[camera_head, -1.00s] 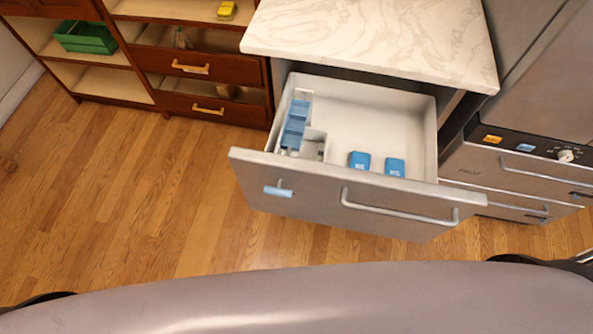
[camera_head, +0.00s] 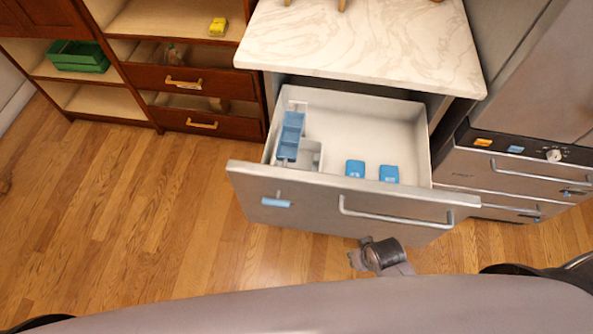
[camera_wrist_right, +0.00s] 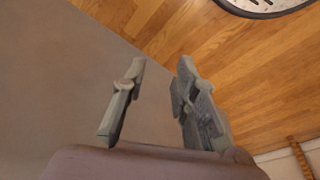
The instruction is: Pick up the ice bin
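A pulled-out drawer (camera_head: 340,206) holds several items. Two small blue blocks, one left (camera_head: 355,169) and one right (camera_head: 389,174), lie on the drawer floor. I cannot tell for sure which of these is the ice bin. My right gripper (camera_head: 355,260) is low in front of the drawer, outside it and apart from these items. In the right wrist view its two fingers (camera_wrist_right: 157,85) are spread with nothing between them. My left gripper is not in view.
A marble counter (camera_head: 365,40) overhangs the drawer's back. A steel appliance (camera_head: 520,165) stands close on the right. A wooden shelf (camera_head: 100,95) with a green crate (camera_head: 78,57) is at the left. The wooden floor (camera_head: 130,230) at left is clear.

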